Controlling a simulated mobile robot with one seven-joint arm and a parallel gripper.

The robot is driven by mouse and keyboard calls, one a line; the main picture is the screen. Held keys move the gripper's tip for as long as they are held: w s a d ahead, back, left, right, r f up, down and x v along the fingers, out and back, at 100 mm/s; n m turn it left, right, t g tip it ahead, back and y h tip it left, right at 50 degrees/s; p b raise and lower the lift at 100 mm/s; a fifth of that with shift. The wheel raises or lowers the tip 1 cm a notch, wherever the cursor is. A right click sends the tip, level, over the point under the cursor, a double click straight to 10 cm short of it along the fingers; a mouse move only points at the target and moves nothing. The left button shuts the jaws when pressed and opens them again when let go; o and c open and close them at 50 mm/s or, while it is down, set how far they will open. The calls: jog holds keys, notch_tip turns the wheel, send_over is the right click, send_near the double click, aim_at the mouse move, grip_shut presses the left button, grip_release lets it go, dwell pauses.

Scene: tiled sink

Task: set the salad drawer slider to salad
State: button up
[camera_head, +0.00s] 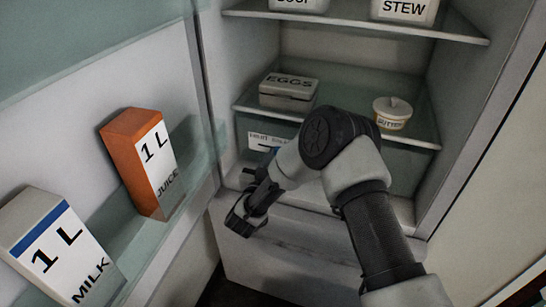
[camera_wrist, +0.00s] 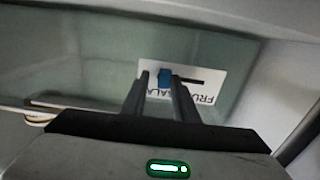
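The salad drawer (camera_head: 252,128) sits low in the open fridge, with a white label (camera_head: 258,141) on its front. The blue slider (camera_wrist: 165,77) is on this label in the wrist view, where the label is upside down. The slider is at the left end of its dark slot, on the side of the partly hidden salad word. The slot runs right toward the fruit word. My gripper (camera_wrist: 160,78) is open, its two fingertips near the slider. A gap shows beside the left finger; contact with the right finger cannot be told.
The open door at left holds a juice carton (camera_head: 142,160) and a milk carton (camera_head: 52,248). An egg box (camera_head: 288,91) and a butter tub (camera_head: 392,113) stand on the shelf above the drawer. Stew (camera_head: 404,10) and soup containers are on the top shelf.

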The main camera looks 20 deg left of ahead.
jog(key=shift+o, duration=0.4)
jog(key=shift+a, duration=0.1)
jog(key=shift+s, duration=0.3)
jog(key=s+a+p, duration=0.1)
jog(key=s+p, duration=0.1)
jog(key=s, duration=1.4)
jog(key=shift+s+a, duration=0.15)
jog(key=shift+s, duration=0.25)
